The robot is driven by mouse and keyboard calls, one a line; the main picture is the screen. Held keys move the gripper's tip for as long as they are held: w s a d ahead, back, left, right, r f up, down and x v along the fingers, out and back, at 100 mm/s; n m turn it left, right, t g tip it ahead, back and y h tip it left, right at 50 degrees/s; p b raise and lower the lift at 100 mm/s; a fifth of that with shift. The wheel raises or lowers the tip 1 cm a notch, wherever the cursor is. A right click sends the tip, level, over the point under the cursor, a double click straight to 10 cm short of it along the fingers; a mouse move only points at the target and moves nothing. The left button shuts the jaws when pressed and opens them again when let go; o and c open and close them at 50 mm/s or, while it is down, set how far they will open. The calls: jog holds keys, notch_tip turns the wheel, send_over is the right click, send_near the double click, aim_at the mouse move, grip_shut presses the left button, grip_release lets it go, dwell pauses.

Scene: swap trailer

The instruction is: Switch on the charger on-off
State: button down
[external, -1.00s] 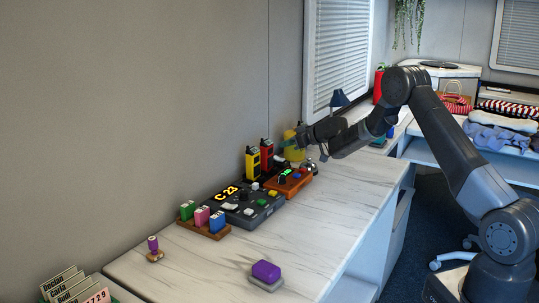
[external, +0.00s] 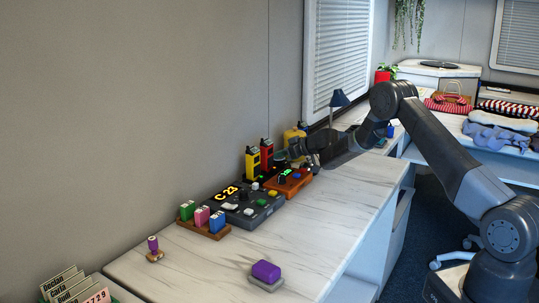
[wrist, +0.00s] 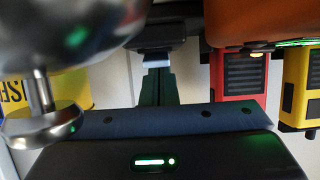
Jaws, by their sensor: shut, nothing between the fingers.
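My gripper (external: 279,161) reaches left over the counter, low behind the orange-brown box (external: 288,182) and right of the red radio (external: 266,154). In the wrist view the narrow dark green fingers (wrist: 157,75) are shut together and empty. Their tips lie close to a dark block with a pale bar (wrist: 158,54); I cannot tell whether they touch. This block may be part of the charger. The charger's on-off switch is not clearly visible, and its state cannot be told.
A yellow radio (external: 252,163) stands beside the red one. A yellow canister (external: 294,140) and a silver bell-like object (external: 313,164) crowd the gripper. The counter's front (external: 330,215) is mostly clear.

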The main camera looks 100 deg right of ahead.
aim_at(278, 159)
jog(key=shift+w+d+r+p, duration=0.1)
jog(key=shift+r+p, duration=0.1)
jog(key=shift+p, duration=0.1)
jog(key=shift+w+d+r+p, duration=0.15)
jog(key=shift+d+p, duration=0.05)
jog(key=shift+p, duration=0.25)
jog(key=shift+w+d+p, duration=0.25)
jog(key=shift+p, duration=0.25)
jog(key=shift+r+p, duration=0.45)
notch_tip(278, 159, up, 4)
jog(key=p, duration=0.4)
jog(key=shift+s+a+f, duration=0.1)
jog(key=shift+f, duration=0.05)
jog(key=r+b+v, duration=0.1)
jog(key=r+v, duration=0.1)
jog(key=v, duration=0.7)
jog(key=shift+b, duration=0.35)
jog(key=shift+w+d, duration=0.3)
